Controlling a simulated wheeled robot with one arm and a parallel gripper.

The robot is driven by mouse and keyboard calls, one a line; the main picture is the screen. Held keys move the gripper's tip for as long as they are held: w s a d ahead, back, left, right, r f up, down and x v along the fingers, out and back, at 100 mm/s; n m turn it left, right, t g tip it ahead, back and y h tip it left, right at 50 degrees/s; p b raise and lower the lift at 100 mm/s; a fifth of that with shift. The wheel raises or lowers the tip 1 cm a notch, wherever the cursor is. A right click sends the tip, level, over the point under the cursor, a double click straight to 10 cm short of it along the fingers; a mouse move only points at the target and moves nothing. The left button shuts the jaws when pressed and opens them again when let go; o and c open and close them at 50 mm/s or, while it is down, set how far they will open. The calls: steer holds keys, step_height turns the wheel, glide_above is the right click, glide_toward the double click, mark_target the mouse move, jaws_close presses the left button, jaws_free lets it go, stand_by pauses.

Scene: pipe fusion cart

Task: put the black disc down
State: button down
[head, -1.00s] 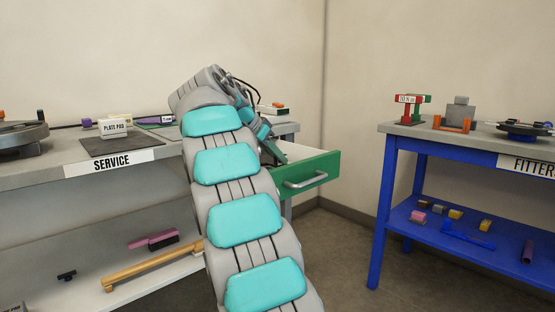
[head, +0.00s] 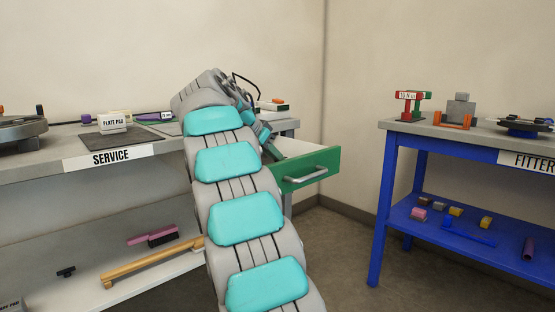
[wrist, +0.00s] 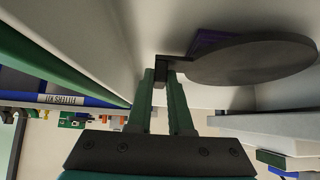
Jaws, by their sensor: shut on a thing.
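The black disc (wrist: 255,62) shows in the wrist view as a flat dark round plate with a small block-like tab at its left edge. My gripper (wrist: 160,80) has green fingers and is shut on that tab, with the disc reaching out to the right. A pale surface lies beyond it; I cannot tell whether the disc touches it. In the head view my arm hides the disc and most of my gripper. There my arm reaches over the open green-fronted drawer (head: 306,170) at the right end of the service bench (head: 50,172).
A purple item (wrist: 205,40) shows partly behind the disc. The service bench holds a dark mat (head: 103,143) with a white plate pad block (head: 112,122). The blue fitter bench (head: 385,190) stands at the right, with floor between the benches.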

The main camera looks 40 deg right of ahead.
steer(key=shift+f, duration=0.1)
steer(key=c, duration=0.8)
jaws_free()
steer(key=shift+r+p, duration=0.65)
steer(key=shift+a+r, duration=0.25)
steer(key=shift+r, duration=0.05)
steer(key=shift+p+v, duration=1.55)
steer(key=shift+v, duration=4.05)
